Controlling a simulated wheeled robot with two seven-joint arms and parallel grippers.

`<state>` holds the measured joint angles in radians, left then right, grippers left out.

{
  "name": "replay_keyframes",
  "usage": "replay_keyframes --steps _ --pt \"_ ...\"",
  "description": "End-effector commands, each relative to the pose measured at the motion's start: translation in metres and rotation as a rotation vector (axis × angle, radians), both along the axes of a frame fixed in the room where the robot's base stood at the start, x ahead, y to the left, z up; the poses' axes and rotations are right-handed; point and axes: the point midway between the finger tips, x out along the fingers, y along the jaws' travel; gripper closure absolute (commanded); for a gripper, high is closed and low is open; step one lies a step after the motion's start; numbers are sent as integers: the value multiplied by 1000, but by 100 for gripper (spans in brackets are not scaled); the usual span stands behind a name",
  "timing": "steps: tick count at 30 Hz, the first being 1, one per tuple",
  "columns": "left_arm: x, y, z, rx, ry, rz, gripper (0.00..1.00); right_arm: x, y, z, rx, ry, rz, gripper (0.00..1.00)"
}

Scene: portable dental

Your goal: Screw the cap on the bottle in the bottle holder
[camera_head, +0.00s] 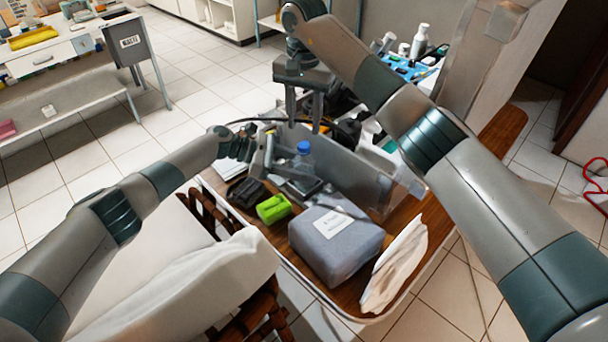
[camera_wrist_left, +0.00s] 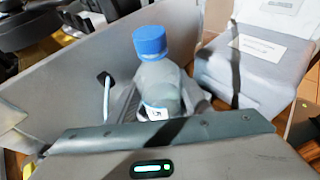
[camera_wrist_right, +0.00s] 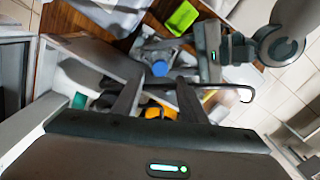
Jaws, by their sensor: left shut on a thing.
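A clear bottle (camera_wrist_left: 160,85) stands roughly upright with a blue cap (camera_wrist_left: 150,42) on its mouth. The cap also shows in the head view (camera_head: 303,147) and the right wrist view (camera_wrist_right: 160,68). I cannot tell how tight the cap is. My left gripper (camera_wrist_left: 160,108) is shut on the bottle's body below the cap. The bottle's base is hidden, and I cannot make out the bottle holder clearly. My right gripper (camera_head: 304,122) is open and empty, pointing down behind the bottle in the head view. In the right wrist view the cap shows just beyond its fingertips.
A grey panel (camera_head: 352,172) stands beside the bottle. A green block (camera_head: 273,208), a dark case (camera_head: 245,192), a grey labelled package (camera_head: 335,243) and a white cloth pouch (camera_head: 396,265) sit on the wooden cart top. Cables and equipment crowd the cart's far end.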

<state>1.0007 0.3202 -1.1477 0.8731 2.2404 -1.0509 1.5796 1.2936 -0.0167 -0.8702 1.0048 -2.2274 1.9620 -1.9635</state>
Motion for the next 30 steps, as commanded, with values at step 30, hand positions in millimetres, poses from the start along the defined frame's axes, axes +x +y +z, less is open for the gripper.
replay_keyframes --steps 30 --pt "0 0 0 0 0 0 100 0 0 -60 1 0 0 95"
